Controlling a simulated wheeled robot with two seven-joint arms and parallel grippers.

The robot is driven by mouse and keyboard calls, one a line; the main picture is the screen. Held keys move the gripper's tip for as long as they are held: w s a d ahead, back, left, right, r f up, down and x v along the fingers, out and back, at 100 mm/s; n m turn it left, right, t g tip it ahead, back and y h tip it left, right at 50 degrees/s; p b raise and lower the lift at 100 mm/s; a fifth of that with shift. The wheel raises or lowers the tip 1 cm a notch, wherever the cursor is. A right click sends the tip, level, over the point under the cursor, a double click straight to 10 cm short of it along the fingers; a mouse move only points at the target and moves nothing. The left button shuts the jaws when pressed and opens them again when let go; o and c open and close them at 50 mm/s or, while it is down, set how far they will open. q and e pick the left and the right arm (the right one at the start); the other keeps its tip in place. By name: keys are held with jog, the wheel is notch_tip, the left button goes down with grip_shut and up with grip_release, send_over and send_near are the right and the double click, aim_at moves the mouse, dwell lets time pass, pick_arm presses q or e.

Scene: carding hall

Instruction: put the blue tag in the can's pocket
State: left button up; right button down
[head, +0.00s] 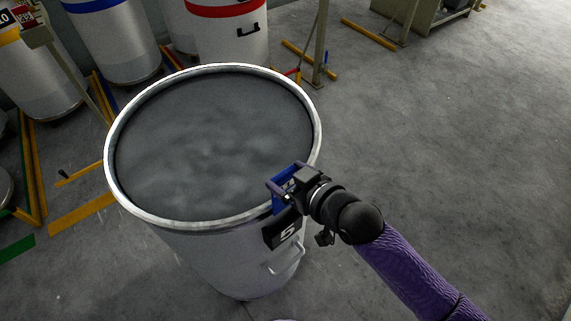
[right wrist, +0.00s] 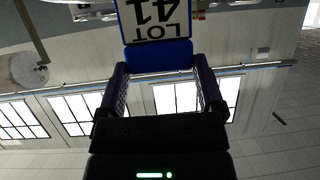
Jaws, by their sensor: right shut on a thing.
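The large grey can (head: 200,250) stands in the middle left of the head view, with a metal rim (head: 113,185) and grey fibre inside. My right gripper (head: 279,188) is at the rim above the pocket, shut on the blue tag (head: 280,205). In the right wrist view the tag (right wrist: 155,22) reads LOT 41 upside down, held between the fingertips (right wrist: 158,58). The tag's lower end is near the pocket's top; I cannot tell whether it is inside. My left gripper is not in view.
More cans stand at the back left, one with a blue band (head: 98,5) and one with a red band (head: 228,8). Yellow floor strips (head: 82,213) lie left of the can. A metal post (head: 319,50) stands behind it. The floor on the right is clear.

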notch_tip(320, 180, down, 9)
jog(key=b, duration=0.8)
jog(key=shift+f, duration=0.2)
grip_release()
jog(key=v, duration=1)
jog(key=shift+p, duration=0.45)
jog(key=shift+w+r, duration=0.1)
